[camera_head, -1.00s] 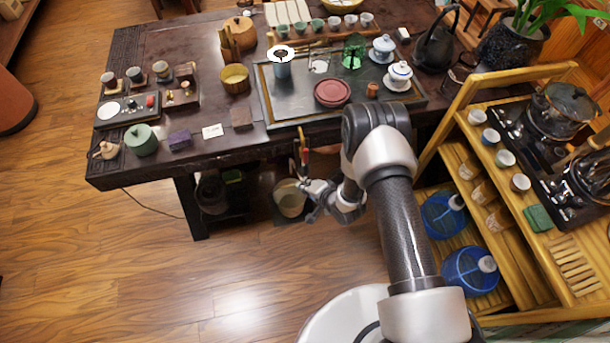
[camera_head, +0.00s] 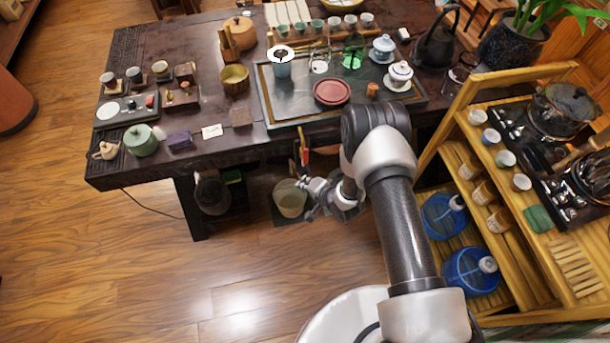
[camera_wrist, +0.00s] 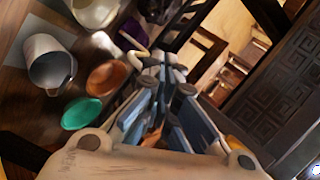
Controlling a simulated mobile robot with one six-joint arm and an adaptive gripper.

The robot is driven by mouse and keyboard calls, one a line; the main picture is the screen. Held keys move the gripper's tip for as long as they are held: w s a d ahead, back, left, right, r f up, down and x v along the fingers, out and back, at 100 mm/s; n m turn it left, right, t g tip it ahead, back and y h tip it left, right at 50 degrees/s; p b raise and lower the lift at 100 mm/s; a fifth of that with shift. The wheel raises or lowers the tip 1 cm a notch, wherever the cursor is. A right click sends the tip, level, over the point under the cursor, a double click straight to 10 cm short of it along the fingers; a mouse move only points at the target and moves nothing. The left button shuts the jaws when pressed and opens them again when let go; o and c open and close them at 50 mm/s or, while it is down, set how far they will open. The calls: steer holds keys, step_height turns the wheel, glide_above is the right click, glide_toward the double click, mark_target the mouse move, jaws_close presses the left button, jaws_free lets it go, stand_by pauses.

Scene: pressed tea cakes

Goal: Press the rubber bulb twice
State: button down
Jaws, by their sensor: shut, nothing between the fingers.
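I cannot make out a rubber bulb for certain in either view. My gripper (camera_head: 306,184) is in front of the table's front edge, below the tabletop in the head view. In the wrist view, its dark and blue-grey fingers (camera_wrist: 160,75) are together with nothing between them. A red and yellow item (camera_head: 304,146) shows at the table's front edge above my gripper. A small red part (camera_head: 150,101) is on the dark tray at the table's left. I cannot tell whether either is the bulb.
The dark table (camera_head: 215,155) carries a tea tray (camera_head: 300,117), a red round cake (camera_head: 332,91), a green jar (camera_head: 141,139) and cups. A bin (camera_head: 290,198) stands beneath. A wooden cart (camera_head: 458,110) is at right. The wrist view shows a grey mug (camera_wrist: 48,65). Floor at left is clear.

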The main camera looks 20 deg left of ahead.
steer(key=shift+w+a, duration=0.25)
steer(key=shift+w, duration=0.15)
stand_by(0.5)
steer(key=shift+s+r, duration=0.1)
steer(key=shift+s+d+p, duration=0.3)
steer(key=shift+s+d, duration=0.35)
steer(key=shift+s, duration=0.2)
steer(key=shift+s+d+p, duration=0.25)
steer(key=shift+s+d, duration=0.2)
steer(key=shift+s, duration=0.25)
steer(key=shift+s+d+p, duration=0.25)
steer(key=shift+s+d, duration=0.15)
steer(key=shift+s, duration=0.35)
steer(key=shift+s+d+p, duration=0.25)
steer(key=shift+s+d, duration=0.2)
steer(key=shift+s, duration=0.25)
stand_by(0.3)
